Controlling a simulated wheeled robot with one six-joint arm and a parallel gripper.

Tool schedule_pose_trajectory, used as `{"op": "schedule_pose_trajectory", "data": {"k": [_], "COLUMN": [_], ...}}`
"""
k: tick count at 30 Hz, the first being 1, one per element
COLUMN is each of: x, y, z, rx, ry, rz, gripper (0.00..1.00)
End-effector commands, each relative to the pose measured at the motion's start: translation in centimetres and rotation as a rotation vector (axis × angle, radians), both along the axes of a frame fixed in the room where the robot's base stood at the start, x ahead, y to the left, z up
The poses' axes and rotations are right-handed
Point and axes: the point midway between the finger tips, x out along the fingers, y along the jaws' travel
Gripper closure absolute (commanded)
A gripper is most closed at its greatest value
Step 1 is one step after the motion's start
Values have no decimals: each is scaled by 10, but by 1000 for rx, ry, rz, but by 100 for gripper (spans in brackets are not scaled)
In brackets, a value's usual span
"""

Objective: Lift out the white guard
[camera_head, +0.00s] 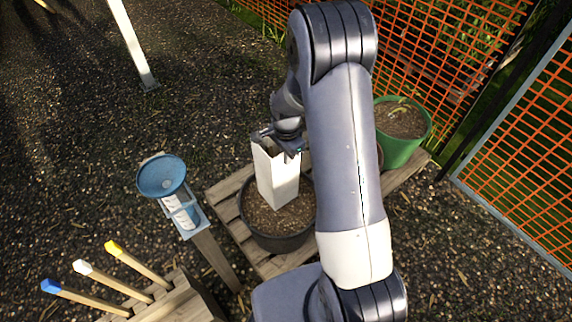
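The white guard (278,182) is a tall, square, open-topped tube. It stands roughly upright in a dark round pot (279,241) of brown soil, slightly left of my arm in the head view. My gripper (279,143) is at the guard's top rim, with a finger at the near side of the opening. The fingertips are small and partly hidden, so I cannot tell whether they are closed on the rim. The guard's base meets the soil or hides just in front of it.
The pot stands on a wooden slatted pallet (223,187). A green pot (404,149) is behind my arm at the right. A blue rain gauge funnel (162,176) on a post is to the left. Colour-tipped stakes (100,283) are front left. Orange mesh fencing (440,40) closes the back and right.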

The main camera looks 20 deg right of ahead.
Motion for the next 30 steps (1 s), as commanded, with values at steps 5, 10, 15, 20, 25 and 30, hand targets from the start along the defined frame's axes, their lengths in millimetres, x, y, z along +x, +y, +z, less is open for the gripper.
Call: {"op": "schedule_pose_trajectory", "data": {"k": [5, 10, 15, 20, 25, 30], "x": [1, 1, 0, 1, 0, 0], "y": [0, 0, 0, 0, 0, 0], "z": [29, 51, 66, 79, 92, 106], "rx": [0, 0, 0, -1, -1, 0], "ry": [-4, -2, -1, -1, -1, -1], "rz": [0, 0, 0, 0, 0, 0], "gripper": [100, 100, 100, 100, 100, 100]}}
